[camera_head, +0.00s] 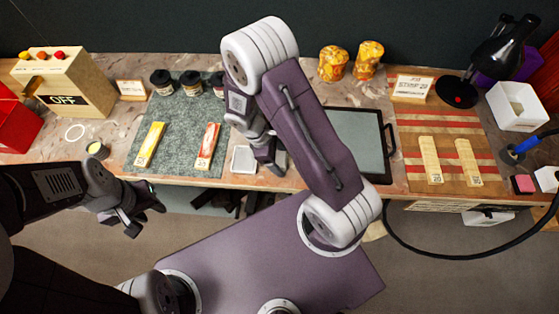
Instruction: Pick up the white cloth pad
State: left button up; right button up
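A small whitish square (243,159), which looks like the white cloth pad, lies flat near the front edge of the bench, just right of the grey-green mat. My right gripper (275,168) points down close to its right side, over the bench. I cannot tell whether it touches the pad, and its finger gap is hidden. A pale patch shows just right of the fingers, partly covered. My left gripper (147,216) hangs in front of the bench edge at the left, away from the pad. Nothing is seen in it, and its finger gap is unclear.
The grey-green mat (180,122) holds a yellow and a red-marked strip, with dark jars behind. A dark-framed tray (357,138) lies partly behind my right arm. A striped board (443,133) with two wooden strips is at right. An OFF box (66,82) stands at left.

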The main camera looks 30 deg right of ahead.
aim_at(285, 162)
jog(key=c, duration=0.9)
jog(key=shift+r, duration=0.4)
jog(key=r, duration=0.2)
jog(key=r+p, duration=0.1)
jog(key=r, duration=0.1)
jog(key=shift+s+a, duration=0.3)
jog(key=s+a+r, duration=0.4)
jog(key=s, duration=0.1)
jog(key=s+a+r, duration=0.2)
jog(key=s, duration=0.1)
jog(key=shift+s+a+r+p, duration=0.1)
jog(key=shift+s+a+p, duration=0.15)
jog(key=shift+a+p, duration=0.1)
